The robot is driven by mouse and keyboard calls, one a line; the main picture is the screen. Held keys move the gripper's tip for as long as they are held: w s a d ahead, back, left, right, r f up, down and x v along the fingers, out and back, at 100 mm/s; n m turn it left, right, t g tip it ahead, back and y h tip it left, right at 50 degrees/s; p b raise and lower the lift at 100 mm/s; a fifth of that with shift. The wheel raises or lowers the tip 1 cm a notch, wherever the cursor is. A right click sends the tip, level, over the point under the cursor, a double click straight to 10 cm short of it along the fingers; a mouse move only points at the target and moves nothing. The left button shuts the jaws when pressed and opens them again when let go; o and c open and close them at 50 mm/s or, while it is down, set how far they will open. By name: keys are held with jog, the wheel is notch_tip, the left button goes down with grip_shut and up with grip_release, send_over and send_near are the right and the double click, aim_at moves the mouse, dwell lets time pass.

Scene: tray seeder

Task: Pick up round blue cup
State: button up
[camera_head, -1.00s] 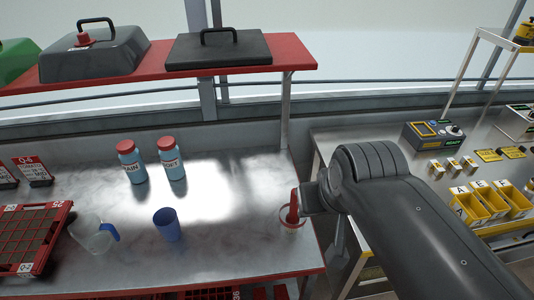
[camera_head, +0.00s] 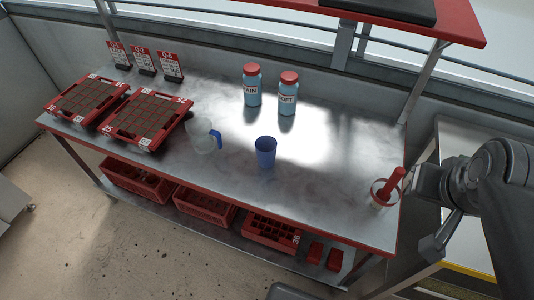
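The round blue cup (camera_head: 265,153) stands upright on the metal table (camera_head: 225,170), right of the middle of its top. A clear jug with a blue handle (camera_head: 203,137) stands to its left. My gripper (camera_head: 408,186) is at the right end of the table, well to the right of the cup and apart from it. Its fingers are small and partly hidden by the arm, so I cannot tell whether they are open or shut.
A clear container with a red tool (camera_head: 386,191) stands at the table's right end, close to my gripper. Two blue bottles with red lids (camera_head: 252,86) (camera_head: 288,93) stand behind the cup. Red seed trays (camera_head: 148,118) lie at the left. A red shelf (camera_head: 400,22) hangs above the back right.

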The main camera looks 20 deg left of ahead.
jog(key=o, duration=1.3)
jog(key=shift+o, duration=0.2)
jog(key=shift+w, duration=0.1)
jog(key=w+a+n+g, duration=0.2)
jog(key=w+a+n, duration=0.1)
jog(key=w+a, duration=0.6)
jog(key=n+g, duration=0.4)
jog(key=n, duration=0.4)
send_over(266, 150)
jog(key=s+d, duration=0.1)
jog(key=s, duration=0.1)
notch_tip(266, 150, down, 19)
jog(key=f, duration=1)
jog(key=shift+s+f, duration=0.1)
jog(key=shift+s, duration=0.2)
